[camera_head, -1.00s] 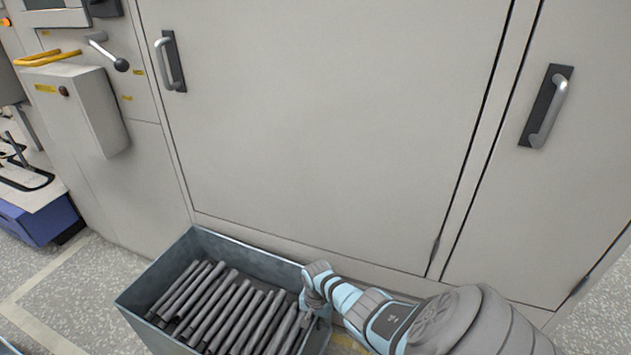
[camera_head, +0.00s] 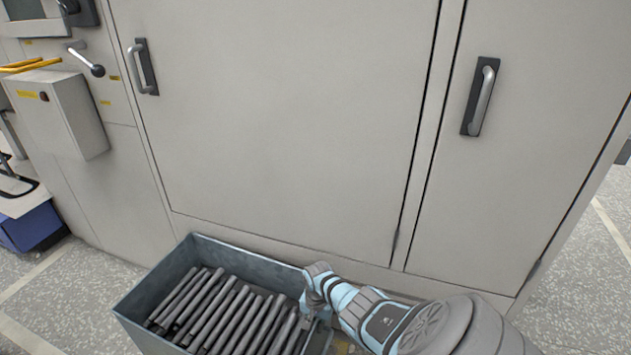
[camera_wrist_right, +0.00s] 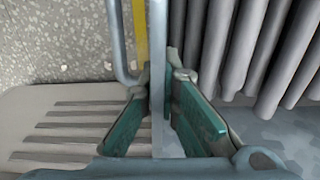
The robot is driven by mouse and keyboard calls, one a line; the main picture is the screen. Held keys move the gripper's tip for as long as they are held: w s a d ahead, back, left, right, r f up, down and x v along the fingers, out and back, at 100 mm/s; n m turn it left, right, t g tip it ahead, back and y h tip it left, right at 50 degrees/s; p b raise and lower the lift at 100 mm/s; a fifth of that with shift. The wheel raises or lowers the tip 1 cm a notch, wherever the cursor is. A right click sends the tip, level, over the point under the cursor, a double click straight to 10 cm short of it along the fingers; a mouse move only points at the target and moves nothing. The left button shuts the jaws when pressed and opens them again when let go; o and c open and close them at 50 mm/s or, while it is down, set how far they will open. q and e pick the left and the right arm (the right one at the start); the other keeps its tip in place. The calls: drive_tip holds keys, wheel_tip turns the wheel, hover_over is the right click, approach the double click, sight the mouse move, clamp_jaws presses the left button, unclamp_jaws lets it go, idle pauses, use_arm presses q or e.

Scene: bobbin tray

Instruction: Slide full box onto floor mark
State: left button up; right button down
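The full box (camera_head: 150,292) is a grey open metal box on the floor in front of the cabinet, at the bottom of the head view. It holds several dark grey rods (camera_head: 225,312) lying side by side. My right gripper (camera_head: 312,308) is at the box's right side wall. In the right wrist view its teal-padded fingers (camera_wrist_right: 160,78) straddle the wall (camera_wrist_right: 158,40), tips pressed close on both faces. The rods show right of the wall there. A yellow floor stripe (camera_wrist_right: 140,30) shows just outside the wall. My left gripper is not in view.
A large beige cabinet (camera_head: 270,110) with door handles stands right behind the box. A control box (camera_head: 55,115) and a blue bin (camera_head: 32,228) are at the left. Speckled floor is clear at the right (camera_head: 575,290), and pale floor lines show.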

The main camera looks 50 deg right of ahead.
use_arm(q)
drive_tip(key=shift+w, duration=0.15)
use_arm(e)
drive_tip(key=shift+s+d+f, duration=0.1)
drive_tip(key=shift+s+d, duration=0.05)
drive_tip(key=shift+s, duration=0.25)
drive_tip(key=c, duration=1.7)
unclamp_jaws()
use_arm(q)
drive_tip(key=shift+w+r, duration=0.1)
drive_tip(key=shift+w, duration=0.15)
use_arm(e)
drive_tip(key=shift+w, duration=0.1)
drive_tip(key=shift+w, duration=0.1)
wheel_tip(320, 180, up, 12)
drive_tip(key=shift+r, duration=0.1)
